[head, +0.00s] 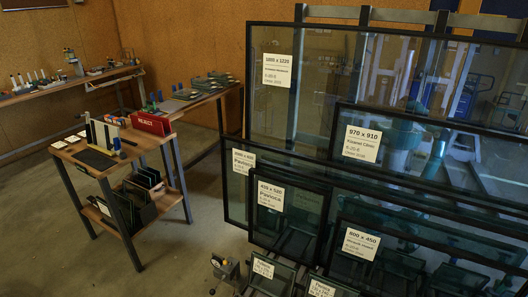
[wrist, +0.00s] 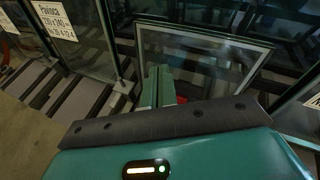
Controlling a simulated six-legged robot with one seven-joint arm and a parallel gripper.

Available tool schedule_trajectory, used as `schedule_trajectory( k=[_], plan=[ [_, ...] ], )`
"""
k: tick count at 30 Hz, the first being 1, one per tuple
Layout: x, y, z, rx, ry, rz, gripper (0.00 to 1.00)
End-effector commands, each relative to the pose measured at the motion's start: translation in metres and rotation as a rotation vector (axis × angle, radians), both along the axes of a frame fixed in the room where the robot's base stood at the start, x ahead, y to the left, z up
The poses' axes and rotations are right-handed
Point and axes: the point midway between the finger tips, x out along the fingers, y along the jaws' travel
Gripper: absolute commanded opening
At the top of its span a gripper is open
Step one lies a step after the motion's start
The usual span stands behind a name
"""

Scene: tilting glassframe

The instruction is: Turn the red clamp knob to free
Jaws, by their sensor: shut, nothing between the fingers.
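My gripper (wrist: 159,72) shows in the wrist view as two green fingers close together, shut and empty. A small red patch (wrist: 181,99) shows just right of the fingers, mostly hidden behind the dark edge of my gripper body. It may be the red clamp knob, but its shape and setting cannot be made out. I cannot tell whether the fingers touch it. In the head view, a small grey fixture with dark round knobs (head: 225,268) stands at the lower middle; no red knob shows there. My gripper cannot be made out in that view.
Large labelled glass panes (head: 330,100) lean on a rack across the right. Smaller labelled panes (head: 262,272) stand low in front. A wooden bench (head: 75,150) with a red REJECT box (head: 152,122) stands at left. Concrete floor (head: 185,240) is clear between bench and panes.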

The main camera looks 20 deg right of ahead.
Motion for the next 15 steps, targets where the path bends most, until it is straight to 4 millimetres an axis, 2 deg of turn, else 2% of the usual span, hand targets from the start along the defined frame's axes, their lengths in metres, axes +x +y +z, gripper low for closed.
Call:
schedule_trajectory(
  k=[1,3,6,10,15],
  plan=[
    [-0.022,0.009,-0.029,0.043,0.001,-0.091,0.0],
    [-0.047,0.019,-0.06,0.088,0.002,-0.202,0.0],
    [-0.074,0.035,-0.094,0.139,0.008,-0.332,0.0],
    [-0.095,0.05,-0.12,0.177,0.014,-0.432,0.0],
    [-0.099,0.052,-0.128,0.19,0.017,-0.466,0.0]
  ],
)
